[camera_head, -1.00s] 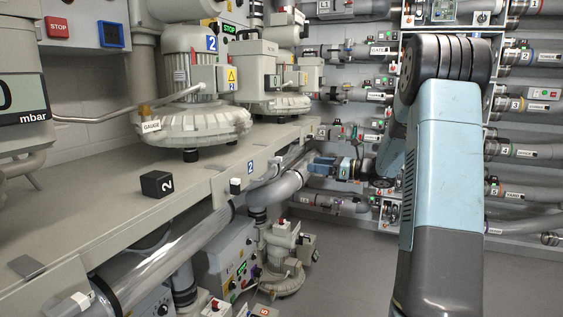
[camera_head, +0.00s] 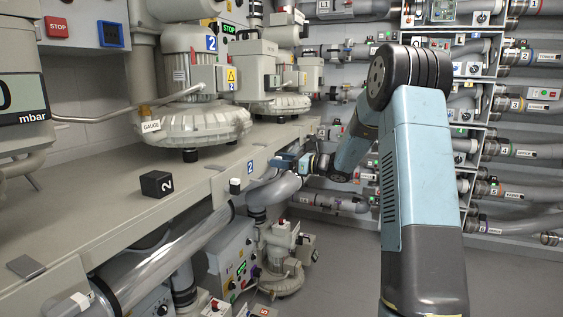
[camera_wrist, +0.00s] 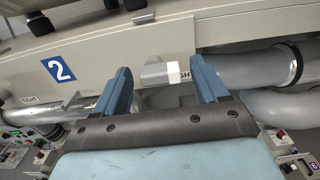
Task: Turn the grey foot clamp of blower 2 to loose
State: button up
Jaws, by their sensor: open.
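A grey handle with a white end (camera_wrist: 160,73), which looks like the foot clamp, is on the beige rail (camera_wrist: 115,58) in the wrist view, right of the blue 2 plate (camera_wrist: 58,69). It lies about level, white end to the right, partly covering a label of which "GH" shows. My gripper (camera_wrist: 163,84) is open, with one blue finger on each side of the handle; I cannot tell whether either touches it. In the head view my gripper (camera_head: 287,163) is at the rail's front, right of the blue 2 plate (camera_head: 250,167), and the handle cannot be made out.
A grey pipe (camera_wrist: 245,70) runs just right of the fingers. Blower 2 (camera_head: 193,125) stands on the bench above the rail. The floor (camera_head: 340,265) below my arm is open.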

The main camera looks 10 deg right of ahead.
jog(key=shift+w+a, duration=0.1)
jog(key=shift+a, duration=0.05)
jog(key=c, duration=1.1)
